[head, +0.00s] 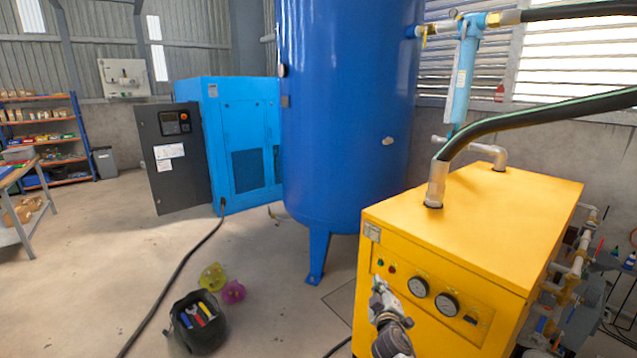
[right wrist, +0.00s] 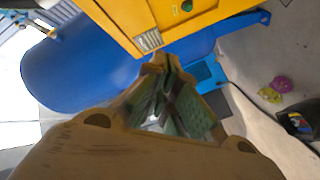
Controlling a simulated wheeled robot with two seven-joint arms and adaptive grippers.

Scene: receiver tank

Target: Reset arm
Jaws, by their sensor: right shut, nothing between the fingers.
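My right gripper (head: 378,290) is in front of the left part of the yellow machine's front panel in the head view, near its gauges and buttons. In the right wrist view the gripper (right wrist: 162,65) has its fingertips together, with nothing between them. The yellow machine (head: 480,225) also shows at the top of the right wrist view (right wrist: 165,18), just beyond the fingertips. I cannot tell whether the fingers touch it. My left gripper is in neither view.
A tall blue tank (head: 345,120) stands behind the yellow machine. A light blue compressor cabinet (head: 250,150) has its dark door (head: 172,165) open. A black bucket of tools (head: 200,335) and yellow and pink items (head: 222,284) sit on the floor. A black cable (head: 175,275) crosses the floor.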

